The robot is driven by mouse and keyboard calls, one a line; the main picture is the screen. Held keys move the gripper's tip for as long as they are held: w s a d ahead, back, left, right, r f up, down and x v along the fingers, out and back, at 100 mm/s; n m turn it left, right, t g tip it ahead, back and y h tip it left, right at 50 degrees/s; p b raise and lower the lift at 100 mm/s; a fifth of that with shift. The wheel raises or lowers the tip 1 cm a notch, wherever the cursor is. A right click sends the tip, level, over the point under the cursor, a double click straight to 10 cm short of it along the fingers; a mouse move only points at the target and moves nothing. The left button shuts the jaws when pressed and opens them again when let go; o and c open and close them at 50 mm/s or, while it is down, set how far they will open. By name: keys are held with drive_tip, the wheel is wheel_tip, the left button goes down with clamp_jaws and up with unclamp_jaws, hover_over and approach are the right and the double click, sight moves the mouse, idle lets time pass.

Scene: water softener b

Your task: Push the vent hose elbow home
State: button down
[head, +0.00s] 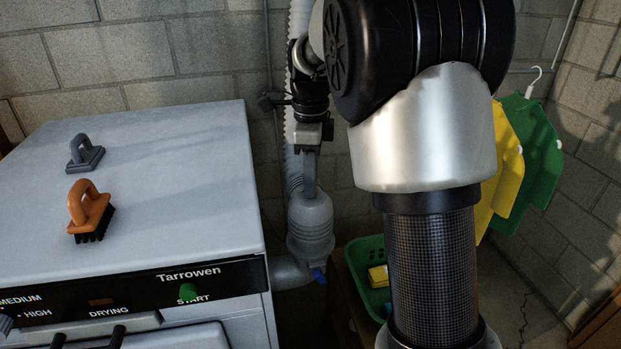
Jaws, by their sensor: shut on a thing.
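The vent hose elbow (310,222) is a grey ribbed piece in the narrow gap to the right of the dryer. Its lower end meets a grey pipe (290,272) beside the machine; I cannot tell how deeply it is seated. A blue lever or clip (319,276) shows at that joint. The pale corrugated vent hose (293,165) runs upward behind my wrist. My gripper (309,186) points down from above and is shut on the top of the elbow. The exact contact is small and partly unclear.
The white dryer (190,215) fills the left, with an orange brush (88,210) and a grey-handled tool (84,153) on top. A green basket (367,262) with a yellow item (378,276) stands right of the elbow. Yellow and green garments (540,150) hang at right. My arm blocks the centre-right.

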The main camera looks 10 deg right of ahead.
drive_tip(key=shift+f, duration=0.2)
idle(0.4)
drive_tip(key=shift+f+b, duration=0.95)
drive_tip(key=shift+f, duration=0.85)
drive_tip(key=c, duration=1.5)
unclamp_jaws()
drive_tip(key=shift+o, duration=0.2)
